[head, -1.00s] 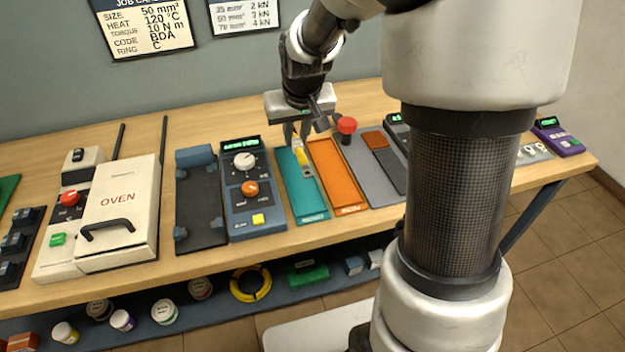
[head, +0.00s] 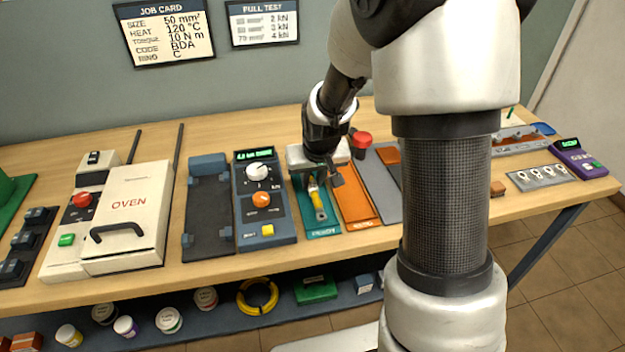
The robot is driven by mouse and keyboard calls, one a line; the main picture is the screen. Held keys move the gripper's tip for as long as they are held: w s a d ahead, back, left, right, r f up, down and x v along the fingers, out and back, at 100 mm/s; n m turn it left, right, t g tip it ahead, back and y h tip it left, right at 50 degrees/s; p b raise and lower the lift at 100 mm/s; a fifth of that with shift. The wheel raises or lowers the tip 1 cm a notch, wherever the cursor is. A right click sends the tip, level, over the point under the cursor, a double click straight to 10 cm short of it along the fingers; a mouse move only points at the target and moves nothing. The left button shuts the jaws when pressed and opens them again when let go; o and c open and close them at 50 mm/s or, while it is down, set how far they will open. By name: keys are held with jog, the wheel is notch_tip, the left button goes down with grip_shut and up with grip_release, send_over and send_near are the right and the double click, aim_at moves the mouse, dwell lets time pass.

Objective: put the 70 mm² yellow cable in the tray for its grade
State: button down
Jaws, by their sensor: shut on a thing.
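The yellow cable (head: 318,204) is a short piece with a grey metal end at the top. My gripper (head: 314,180) is shut on it near that end, pointing down. The cable shows over the teal tray (head: 324,231), lying lengthwise along it in the picture. I cannot tell whether it touches the tray floor. The orange tray (head: 357,208) is just to the right, and a grey tray (head: 387,208) is beyond it. The tray labels are too small to read surely. My gripper hides the far end of the teal tray.
A blue tester (head: 264,216) with a lit green display stands left of the teal tray. A red button (head: 361,139) stands behind the trays. The oven (head: 127,215) is farther left. A job card (head: 165,30) and a full test card (head: 262,22) hang on the wall.

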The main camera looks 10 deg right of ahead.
jog(key=shift+f+b, duration=0.55)
jog(key=shift+b, duration=0.05)
jog(key=c, duration=1.6)
grip_release()
